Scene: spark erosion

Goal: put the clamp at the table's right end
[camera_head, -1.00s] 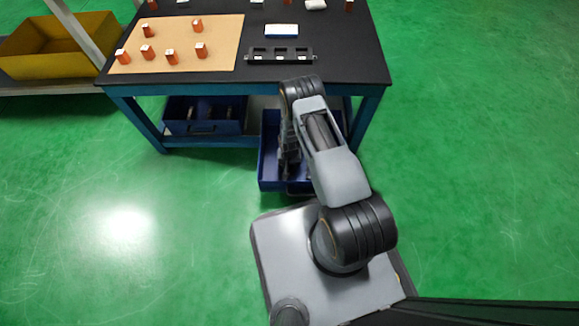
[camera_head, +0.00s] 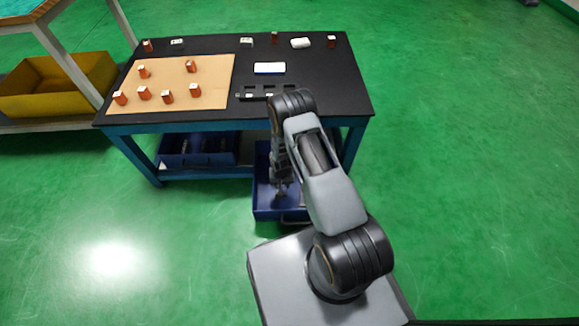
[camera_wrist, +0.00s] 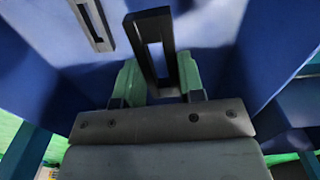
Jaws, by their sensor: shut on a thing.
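My gripper (camera_wrist: 160,80) has green fingertips closed on either side of a dark, slotted bar-like clamp (camera_wrist: 153,38). In the wrist view, the clamp stands up between the fingers, inside a blue drawer (camera_wrist: 45,75). A similar grey slotted piece (camera_wrist: 95,22) lies to its left in the drawer. In the head view, my gripper (camera_head: 283,190) reaches down into the open blue drawer (camera_head: 262,207) under the table; the clamp is hard to make out there.
A tan board (camera_head: 215,75) with several orange blocks covers the table's left. A blue-and-white box (camera_head: 270,68) and a black slotted rack (camera_head: 247,96) are near the middle. Another blue drawer (camera_head: 180,160) is below left. A yellow bin (camera_head: 60,90) stands left. Green floor is open at right.

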